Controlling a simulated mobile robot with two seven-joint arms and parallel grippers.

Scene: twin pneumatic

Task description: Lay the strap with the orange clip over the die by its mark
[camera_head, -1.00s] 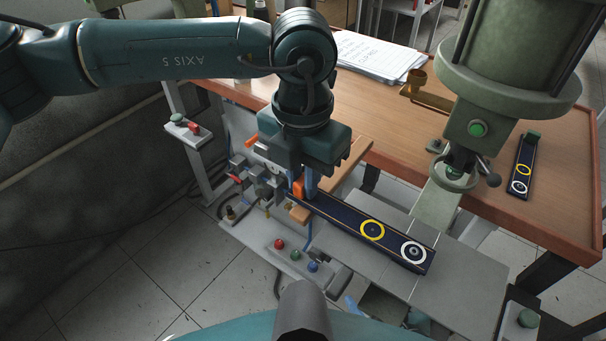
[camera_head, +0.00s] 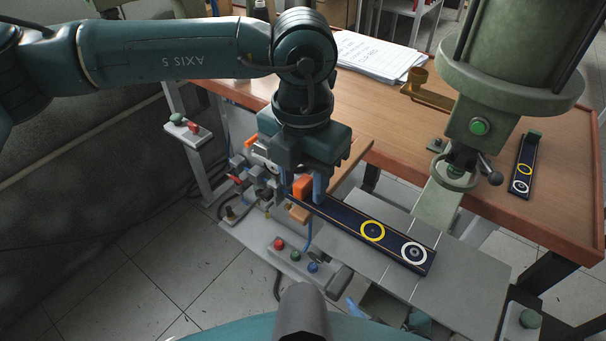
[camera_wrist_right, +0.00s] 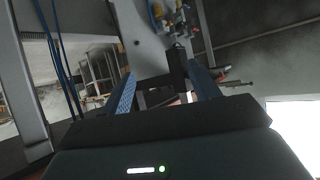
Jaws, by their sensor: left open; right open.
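The dark strap (camera_head: 345,217) with the orange clip (camera_head: 303,186) lies slantwise over the grey plate of the bench. A yellow ring (camera_head: 372,232) and a white ring (camera_head: 414,252) show toward its lower right end. My left gripper (camera_head: 301,191) is open, its blue fingers on either side of the orange clip at the upper left end. I cannot make out a die; it may be hidden under the strap. My right gripper shows only in the right wrist view (camera_wrist_right: 163,90), open with nothing held; a dark post stands beyond its fingers.
A second dark strap with a green clip (camera_head: 533,137) lies on the wooden table (camera_head: 490,200) at the right. A green press (camera_head: 455,170) stands just beyond the strap. Valves and fittings (camera_head: 258,175) crowd its left end. Coloured knobs (camera_head: 296,255) sit in front.

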